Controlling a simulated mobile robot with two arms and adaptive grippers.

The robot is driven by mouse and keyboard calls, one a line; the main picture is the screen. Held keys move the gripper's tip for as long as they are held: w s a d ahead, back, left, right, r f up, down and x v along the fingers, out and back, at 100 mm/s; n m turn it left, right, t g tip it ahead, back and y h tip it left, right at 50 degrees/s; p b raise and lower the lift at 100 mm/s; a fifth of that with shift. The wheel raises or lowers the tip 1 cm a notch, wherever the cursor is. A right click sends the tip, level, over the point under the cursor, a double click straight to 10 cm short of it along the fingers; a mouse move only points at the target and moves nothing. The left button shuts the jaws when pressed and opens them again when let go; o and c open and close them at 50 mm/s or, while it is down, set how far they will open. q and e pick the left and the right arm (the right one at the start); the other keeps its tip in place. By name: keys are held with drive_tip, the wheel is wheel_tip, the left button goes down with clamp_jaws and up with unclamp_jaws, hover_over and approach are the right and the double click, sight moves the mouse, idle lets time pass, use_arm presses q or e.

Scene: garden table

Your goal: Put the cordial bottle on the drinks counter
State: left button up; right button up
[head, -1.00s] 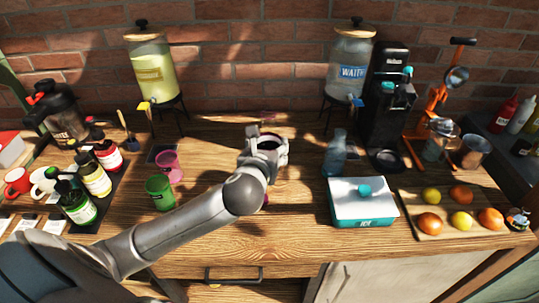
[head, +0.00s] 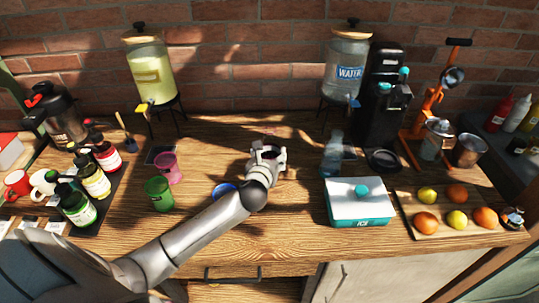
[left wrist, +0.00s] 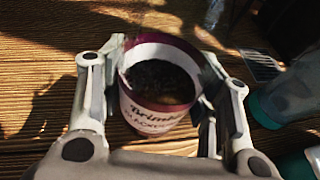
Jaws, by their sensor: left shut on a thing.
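My left gripper (head: 267,158) is over the middle of the wooden drinks counter (head: 300,225). It is shut on the cordial bottle, a round container with a purple rim, a dark top and a white label reading something like "Brimble… Blackcurrant". In the left wrist view the bottle (left wrist: 160,82) stands between the two fingers (left wrist: 163,100), seen from above. In the head view the gripper and arm hide most of it. I cannot tell whether its base touches the counter. My right gripper is not in view.
A pink cup (head: 167,167) and green cup (head: 159,193) stand left, near several syrup bottles. A blue round item (head: 225,190) is partly behind my arm. Right are a clear bluish bottle (head: 332,155), an ice box (head: 358,205) and a fruit board (head: 412,228). Drink dispensers stand behind.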

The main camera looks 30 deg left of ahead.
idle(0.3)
use_arm(q)
drive_tip(key=o, duration=1.5)
drive_tip(key=shift+f, duration=0.15)
drive_tip(key=b+v, duration=0.1)
drive_tip(key=v, duration=1.1)
drive_tip(key=shift+s, duration=0.1)
